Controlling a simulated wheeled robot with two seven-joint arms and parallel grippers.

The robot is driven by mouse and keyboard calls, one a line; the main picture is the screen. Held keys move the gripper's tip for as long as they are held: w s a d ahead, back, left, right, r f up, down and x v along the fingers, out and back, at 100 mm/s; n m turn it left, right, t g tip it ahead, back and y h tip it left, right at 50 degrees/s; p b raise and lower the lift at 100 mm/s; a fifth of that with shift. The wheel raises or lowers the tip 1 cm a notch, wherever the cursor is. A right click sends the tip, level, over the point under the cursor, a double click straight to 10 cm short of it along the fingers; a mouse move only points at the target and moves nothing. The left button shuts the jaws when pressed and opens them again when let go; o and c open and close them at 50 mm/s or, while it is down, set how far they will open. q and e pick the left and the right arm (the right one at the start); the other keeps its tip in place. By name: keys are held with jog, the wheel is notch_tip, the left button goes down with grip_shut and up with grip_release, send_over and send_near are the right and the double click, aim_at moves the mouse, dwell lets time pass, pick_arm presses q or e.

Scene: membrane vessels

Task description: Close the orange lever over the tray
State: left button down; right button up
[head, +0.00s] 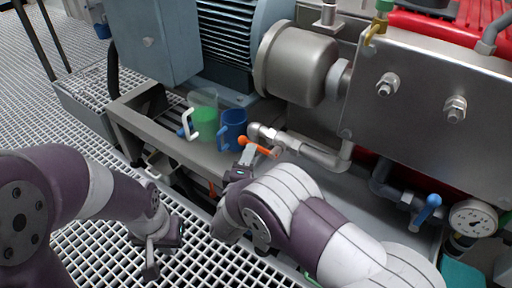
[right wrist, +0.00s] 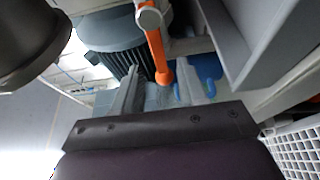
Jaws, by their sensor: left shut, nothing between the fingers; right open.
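The orange lever (head: 258,147) sits on a pipe fitting above the metal tray (head: 178,146), its round knob pointing left in the head view. In the right wrist view the lever (right wrist: 156,50) reaches down from the top, its knob between my fingers. My right gripper (head: 247,154) is open at the knob; its two fingers also show in the right wrist view (right wrist: 160,88), one on each side. I cannot tell whether they touch the lever. My left gripper (head: 151,270) is shut and empty, low over the grating at the left.
A green cup (head: 205,122) and a blue cup (head: 235,125) stand on the tray just left of the lever. A steel pipe (head: 318,155) runs right from the fitting. A blue-handled valve (head: 428,208) and a gauge (head: 473,218) are at the right.

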jog(key=b+x, duration=0.3)
jog(key=x, duration=0.4)
pick_arm(q)
notch_tip(320, 180, down, 4)
jog(key=shift+f, duration=0.15)
pick_arm(e)
grip_shut()
pick_arm(q)
jog(key=shift+s, duration=0.15)
